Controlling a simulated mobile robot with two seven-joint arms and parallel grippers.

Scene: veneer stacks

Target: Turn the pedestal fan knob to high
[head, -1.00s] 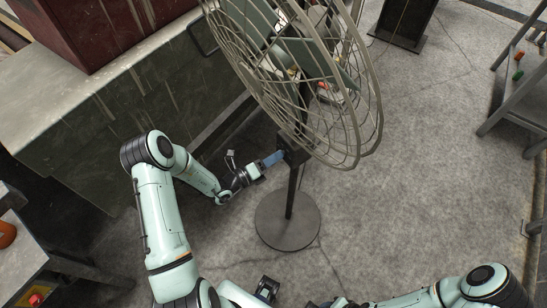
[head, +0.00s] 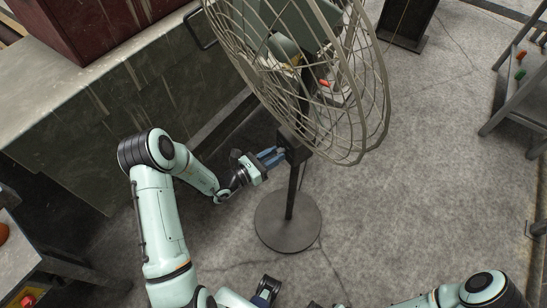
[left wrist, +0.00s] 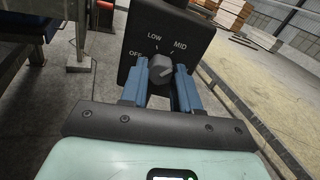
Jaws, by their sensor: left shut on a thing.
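The pedestal fan (head: 355,150) stands right of my left arm, its round cage above a dark pole and disc base (head: 288,222). Its dark control box (head: 293,143) is on the pole. In the left wrist view, the box front (left wrist: 190,32) shows OFF, LOW and MID; no HIGH label is visible. The grey round knob (left wrist: 161,68) sits between the blue fingers of my left gripper (left wrist: 160,84), which is shut on it. The knob's pointer setting is unclear. The left gripper also shows at the box in the head view (head: 277,156). My right arm shows low right; its fingers cannot be made out.
A long grey bench (head: 130,105) with a dark red cabinet (head: 90,30) on it stands left of the fan. A grey rack (head: 520,85) is at the right edge. The floor right of the fan base is clear.

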